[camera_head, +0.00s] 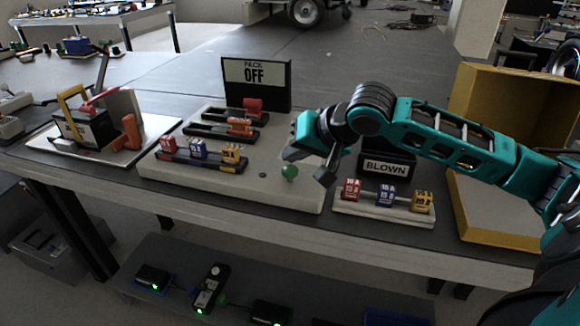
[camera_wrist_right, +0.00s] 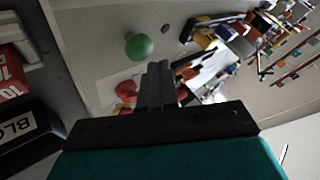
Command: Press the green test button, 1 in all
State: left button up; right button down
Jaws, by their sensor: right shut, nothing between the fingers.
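The green test button (camera_head: 290,172) is a round green knob on the right front part of a pale board (camera_head: 305,194) on the table. In the right wrist view the green button (camera_wrist_right: 139,46) shows just beyond and to the left of the fingertips. My right gripper (camera_head: 324,178) is shut and empty, pointing down just right of the button, with a visible gap to it in the wrist view. The shut fingers show in the right wrist view (camera_wrist_right: 159,72). My left gripper is not in view.
The board carries fuse rows and a sign (camera_head: 256,83) reading "PACK OFF". A white rack (camera_head: 372,211) of red, blue and yellow fuses stands right, before a "BLOWN" sign (camera_head: 386,167). A yellow box (camera_head: 497,233) is far right. A switch unit (camera_head: 85,128) stands left.

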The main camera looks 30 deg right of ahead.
jog(key=shift+f, duration=0.35)
dwell(0.3)
jog(key=shift+f, duration=0.65)
dwell(0.5)
jog(key=shift+r+p, duration=1.05)
jog(key=shift+p, duration=0.45)
